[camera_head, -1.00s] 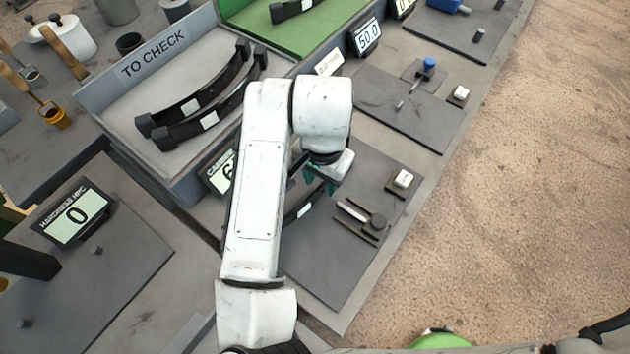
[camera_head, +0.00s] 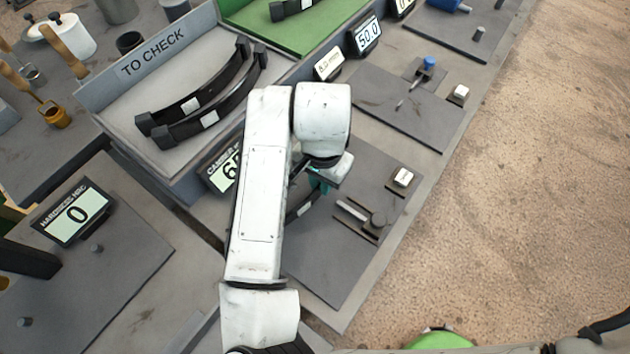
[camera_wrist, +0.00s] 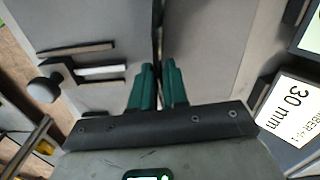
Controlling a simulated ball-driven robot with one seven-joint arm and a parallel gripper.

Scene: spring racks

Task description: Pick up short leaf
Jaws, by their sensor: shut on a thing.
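The short leaf (camera_head: 303,208) is a dark, narrow bar with a white label, on the grey plate under my arm in the head view. My arm hides part of it. My gripper (camera_head: 319,185) is at the leaf's upper right end there, with its teal fingers pointing down. In the wrist view the fingers of my gripper (camera_wrist: 158,70) are close together, shut on the leaf (camera_wrist: 157,38), which shows as a thin dark strip seen edge-on. I cannot tell whether the leaf is clear of the plate.
A TO CHECK tray (camera_head: 215,65) with two longer dark leaves stands at upper left. A camber display (camera_head: 226,172) is left of my arm. A fixture with a round knob (camera_head: 378,222) and a white button (camera_head: 403,177) lie right of my gripper.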

